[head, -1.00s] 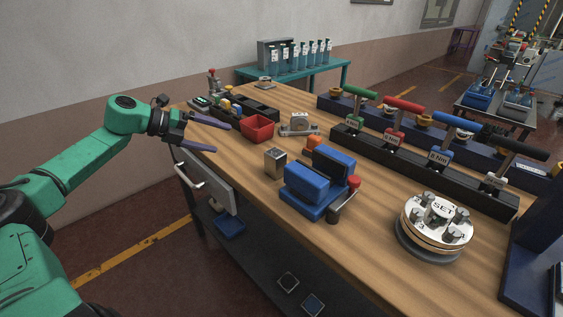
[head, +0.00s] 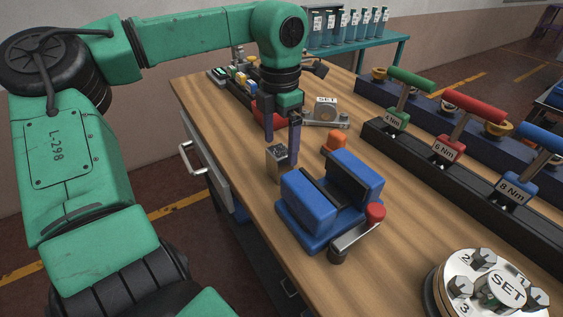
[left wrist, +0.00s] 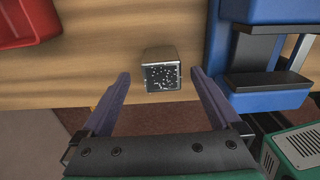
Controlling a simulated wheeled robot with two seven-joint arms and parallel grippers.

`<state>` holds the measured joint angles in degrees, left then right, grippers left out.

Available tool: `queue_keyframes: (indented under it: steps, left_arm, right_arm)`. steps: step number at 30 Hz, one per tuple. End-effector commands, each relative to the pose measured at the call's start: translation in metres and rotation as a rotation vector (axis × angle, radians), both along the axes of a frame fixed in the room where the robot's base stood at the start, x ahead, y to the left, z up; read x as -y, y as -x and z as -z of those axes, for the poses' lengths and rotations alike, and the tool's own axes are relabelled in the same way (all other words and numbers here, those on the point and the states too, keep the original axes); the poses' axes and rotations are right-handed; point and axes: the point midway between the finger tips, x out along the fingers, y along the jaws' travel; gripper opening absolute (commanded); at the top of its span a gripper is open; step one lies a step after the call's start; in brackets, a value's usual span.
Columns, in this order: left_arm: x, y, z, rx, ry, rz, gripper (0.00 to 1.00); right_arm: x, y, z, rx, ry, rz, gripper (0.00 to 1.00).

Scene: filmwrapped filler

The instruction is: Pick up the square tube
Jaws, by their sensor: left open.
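The square tube (head: 275,166) is a short, upright metal block near the front left edge of the wooden table. In the left wrist view the square tube (left wrist: 162,75) shows its dark, speckled top, seen between the fingertips with gaps on both sides. My left gripper (head: 281,146) points down over the tube, open and empty. One finger partly covers the tube in the head view. My right gripper is not in view.
A blue vise (head: 318,222) with a red-knobbed handle stands close right of the tube. A red bin (head: 268,118) sits behind the gripper, partly hidden. An orange block (head: 336,141) and a metal SET fixture (head: 326,113) lie beyond. The table edge is near on the left.

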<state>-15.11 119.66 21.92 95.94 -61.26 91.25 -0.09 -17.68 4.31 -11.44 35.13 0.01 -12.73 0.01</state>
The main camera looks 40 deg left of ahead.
Motion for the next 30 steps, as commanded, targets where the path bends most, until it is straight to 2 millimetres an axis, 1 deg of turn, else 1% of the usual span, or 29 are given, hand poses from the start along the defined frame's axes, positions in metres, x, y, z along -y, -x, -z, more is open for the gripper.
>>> queue_keyframes:
  steps: [3,7,9,14,15,17,18,20,21,22,23,30]
  left_arm:
    - [0.002,0.002,0.02,-0.005,0.005,0.001,0.97]
    - [0.002,0.002,0.043,-0.002,0.004,0.0,0.97]
    - [0.002,0.002,0.049,-0.002,0.003,-0.001,0.97]
    - [0.002,0.002,0.05,0.001,0.001,-0.001,0.97]
    - [0.002,0.002,0.049,0.001,0.001,-0.002,0.9]
    - [0.002,0.002,0.049,0.001,0.001,-0.002,0.67]
    - [0.002,0.002,0.049,0.001,0.001,-0.002,0.52]
    - [0.002,0.002,0.049,0.001,0.001,-0.002,0.29]
    - [0.002,0.002,0.049,0.0,0.002,-0.002,0.13]
    - [0.002,0.002,0.049,0.001,0.001,-0.002,0.02]
    - [0.002,0.002,0.049,0.001,0.001,-0.002,0.0]
    - [0.002,0.001,0.048,0.002,0.002,-0.002,0.0]
  right_arm:
    - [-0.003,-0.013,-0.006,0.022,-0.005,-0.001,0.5]
    - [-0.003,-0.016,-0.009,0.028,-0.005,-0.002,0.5]
    - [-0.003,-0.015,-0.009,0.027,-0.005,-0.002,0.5]
    - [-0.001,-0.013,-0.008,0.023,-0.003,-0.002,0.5]
    - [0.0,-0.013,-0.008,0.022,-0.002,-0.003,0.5]
    - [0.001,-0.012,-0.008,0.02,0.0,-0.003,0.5]
    - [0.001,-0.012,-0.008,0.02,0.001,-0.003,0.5]
    - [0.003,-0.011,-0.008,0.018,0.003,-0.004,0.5]
    - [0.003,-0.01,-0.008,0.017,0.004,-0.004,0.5]
    - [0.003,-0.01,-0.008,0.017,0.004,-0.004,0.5]
    - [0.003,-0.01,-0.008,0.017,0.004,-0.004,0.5]
    - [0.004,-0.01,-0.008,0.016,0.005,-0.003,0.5]
